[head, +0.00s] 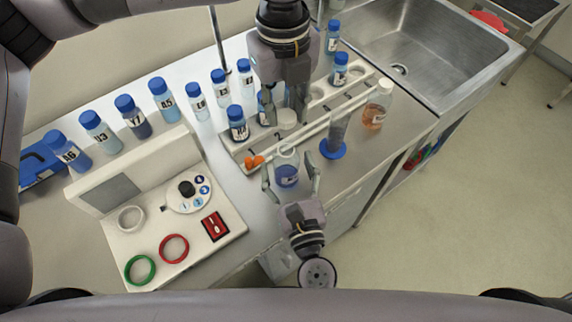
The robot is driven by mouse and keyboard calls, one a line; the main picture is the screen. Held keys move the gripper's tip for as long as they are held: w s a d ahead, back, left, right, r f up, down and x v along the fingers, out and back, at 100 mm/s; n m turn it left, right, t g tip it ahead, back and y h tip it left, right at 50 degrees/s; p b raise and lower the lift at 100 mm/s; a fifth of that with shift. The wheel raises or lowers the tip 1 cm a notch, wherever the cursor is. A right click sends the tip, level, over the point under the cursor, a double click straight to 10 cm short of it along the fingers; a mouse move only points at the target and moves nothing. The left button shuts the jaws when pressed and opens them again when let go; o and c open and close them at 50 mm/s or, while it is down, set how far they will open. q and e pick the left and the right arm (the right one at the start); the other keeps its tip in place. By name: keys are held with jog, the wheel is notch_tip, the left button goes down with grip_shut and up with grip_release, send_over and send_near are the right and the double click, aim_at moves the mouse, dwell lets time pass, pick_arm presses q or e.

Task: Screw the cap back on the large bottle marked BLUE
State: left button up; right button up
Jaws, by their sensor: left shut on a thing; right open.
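A large clear bottle (287,173) with blue liquid stands at the front of the bench, its mouth apparently uncapped; I cannot read its label. My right gripper (291,183) is open, with one finger on each side of this bottle. My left gripper (286,112) points down and is shut on a pale cap (287,119). The cap is in front of the rack in the picture, above and apart from the bottle mouth. Its exact height is hard to tell.
A long white rack (330,112) lies behind the bottle, with orange pieces (254,161) at its left end. A cylinder on a blue base (333,149) and an amber bottle (375,114) stand to the right. Several blue-capped bottles and a control panel (190,240) are left; a sink (425,45) is right.

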jog(key=shift+w+a, duration=0.1)
jog(key=shift+w, duration=0.35)
jog(key=shift+c, duration=0.6)
grip_shut()
